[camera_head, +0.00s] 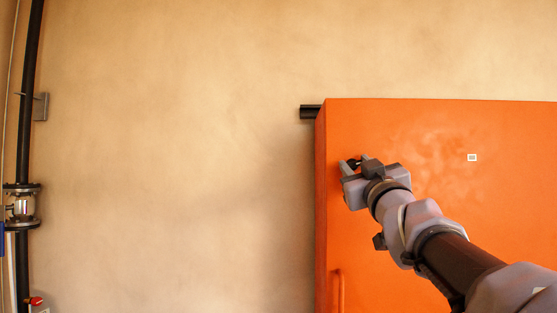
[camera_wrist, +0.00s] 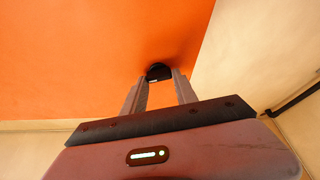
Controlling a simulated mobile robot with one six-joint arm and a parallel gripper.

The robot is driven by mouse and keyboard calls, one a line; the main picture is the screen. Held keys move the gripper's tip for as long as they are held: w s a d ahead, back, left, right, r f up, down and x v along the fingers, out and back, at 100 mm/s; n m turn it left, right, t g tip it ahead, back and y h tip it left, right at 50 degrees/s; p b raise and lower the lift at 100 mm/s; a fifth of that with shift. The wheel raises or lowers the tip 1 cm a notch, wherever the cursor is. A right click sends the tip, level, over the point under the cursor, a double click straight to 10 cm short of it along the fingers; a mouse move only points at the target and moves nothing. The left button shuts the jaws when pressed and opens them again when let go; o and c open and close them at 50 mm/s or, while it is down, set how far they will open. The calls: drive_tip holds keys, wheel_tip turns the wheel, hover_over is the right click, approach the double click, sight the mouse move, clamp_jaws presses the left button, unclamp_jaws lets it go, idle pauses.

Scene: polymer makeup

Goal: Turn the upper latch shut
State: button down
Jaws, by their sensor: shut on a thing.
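The upper latch (camera_head: 353,163) is a small black part on the orange cabinet door, near its upper left corner in the head view. In the wrist view the latch (camera_wrist: 158,71) sits between my two fingertips. My gripper (camera_head: 356,166) reaches up to the door from the lower right and is shut on the latch. The fingers also show in the wrist view (camera_wrist: 160,80), one on each side of the latch. The fingers hide part of the latch, so its exact angle is hard to tell.
The orange cabinet (camera_head: 440,130) fills the right side, with a vertical handle (camera_head: 338,291) below my gripper. A black bar (camera_head: 310,112) sticks out at its upper left edge. A black pipe (camera_head: 24,140) with flanges runs up the far left. The wall between is bare.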

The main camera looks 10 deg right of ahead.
drive_tip(key=n+y+p, duration=0.1)
drive_tip(key=n+p, duration=0.1)
drive_tip(key=n, duration=0.1)
drive_tip(key=n+y+p, duration=0.1)
drive_tip(key=n, duration=0.1)
drive_tip(key=shift+d+r+y+p, duration=0.1)
drive_tip(key=shift+r+y+p, duration=0.2)
drive_tip(key=shift+r, duration=0.05)
drive_tip(key=n+y+p, duration=0.1)
drive_tip(key=n+p, duration=0.1)
drive_tip(key=n, duration=0.1)
drive_tip(key=n+g+y+p, duration=0.1)
drive_tip(key=n+p, duration=0.1)
drive_tip(key=n, duration=0.1)
drive_tip(key=shift+r+g, duration=0.1)
drive_tip(key=shift+g, duration=0.2)
drive_tip(key=n+p, duration=0.2)
drive_tip(key=n+g+y+p, duration=0.1)
drive_tip(key=n+p, duration=0.1)
drive_tip(key=shift+n+g, duration=0.3)
drive_tip(key=shift+n+g+p, duration=0.4)
drive_tip(key=shift+n+p, duration=0.8)
drive_tip(key=c, duration=1)
unclamp_jaws()
drive_tip(key=shift+f, duration=0.2)
drive_tip(key=shift+o, duration=0.2)
drive_tip(key=shift+s+d, duration=0.1)
